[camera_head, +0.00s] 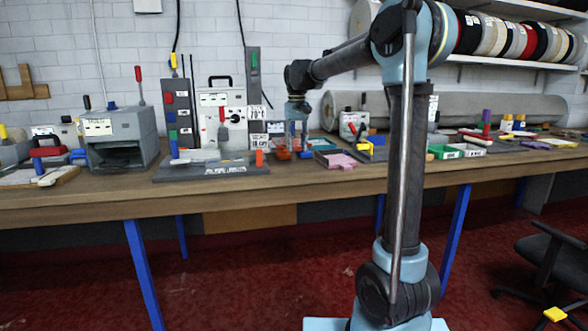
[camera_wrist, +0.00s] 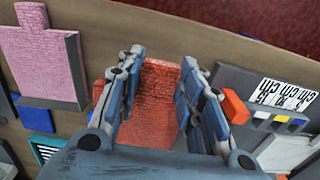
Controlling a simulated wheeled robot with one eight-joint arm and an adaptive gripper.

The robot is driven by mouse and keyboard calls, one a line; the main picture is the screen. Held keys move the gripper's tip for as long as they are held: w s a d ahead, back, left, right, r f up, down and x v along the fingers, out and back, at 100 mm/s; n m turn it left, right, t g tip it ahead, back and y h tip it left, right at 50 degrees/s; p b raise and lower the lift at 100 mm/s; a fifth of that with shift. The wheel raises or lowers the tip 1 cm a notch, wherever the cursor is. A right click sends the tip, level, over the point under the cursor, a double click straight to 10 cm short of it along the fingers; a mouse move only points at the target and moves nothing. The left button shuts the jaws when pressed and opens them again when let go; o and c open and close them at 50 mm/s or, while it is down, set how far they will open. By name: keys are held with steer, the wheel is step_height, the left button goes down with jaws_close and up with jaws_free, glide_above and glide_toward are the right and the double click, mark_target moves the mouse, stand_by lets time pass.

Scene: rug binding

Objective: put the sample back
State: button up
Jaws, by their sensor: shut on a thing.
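My gripper (camera_wrist: 163,62) is shut on a red textured sample (camera_wrist: 152,105), which shows between its two fingers in the wrist view. The sample's lower part is hidden by the fingers and gripper body. In the head view my gripper (camera_head: 299,132) points down over the bench, just right of the grey stand; the held piece is too small there to make out clearly. A pink sample (camera_wrist: 45,48) with a tab lies on a grey holder at the upper left of the wrist view. It also shows in the head view (camera_head: 338,160), right of my gripper.
An orange block (camera_wrist: 235,107) sits beside the right finger, near a dark board with a white printed label (camera_wrist: 285,94). The workbench (camera_head: 200,203) is crowded: a grey box machine (camera_head: 122,138) stands left, green-edged trays (camera_head: 447,152) right. An office chair (camera_head: 555,260) stands front right.

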mark_target(297, 172)
step_height(297, 172, down, 9)
steer(key=shift+r, duration=0.15)
stand_by(0.4)
steer(key=o, duration=1.2)
steer(key=shift+c, duration=0.2)
step_height(297, 172, up, 12)
steer(key=shift+d+r, duration=0.1)
